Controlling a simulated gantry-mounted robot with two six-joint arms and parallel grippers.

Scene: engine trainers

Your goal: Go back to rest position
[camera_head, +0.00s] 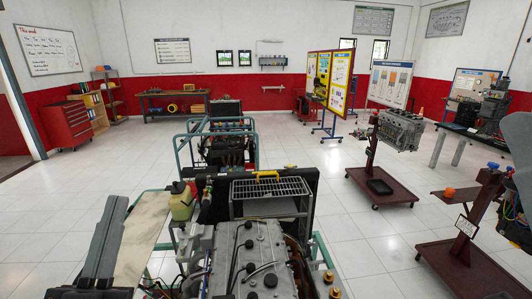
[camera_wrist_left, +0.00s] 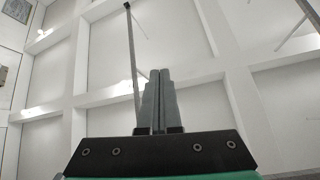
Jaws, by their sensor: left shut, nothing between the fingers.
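My left gripper (camera_head: 116,203) is at the lower left of the head view, its grey fingers pointing up and away. It is beside a pale board (camera_head: 143,235) on the engine trainer. In the left wrist view the two fingers of my left gripper (camera_wrist_left: 158,75) lie together, shut and empty, against the white ceiling. The near engine trainer (camera_head: 250,260) fills the bottom middle of the head view. My right gripper is not in view.
A yellow-green bottle (camera_head: 181,203) and a wire rack (camera_head: 270,188) with a yellow handle (camera_head: 266,176) are on the near trainer. Another trainer (camera_head: 225,145) stands behind it. Engine stands (camera_head: 385,185) are at the right. White tiled floor (camera_head: 115,160) is clear at the left.

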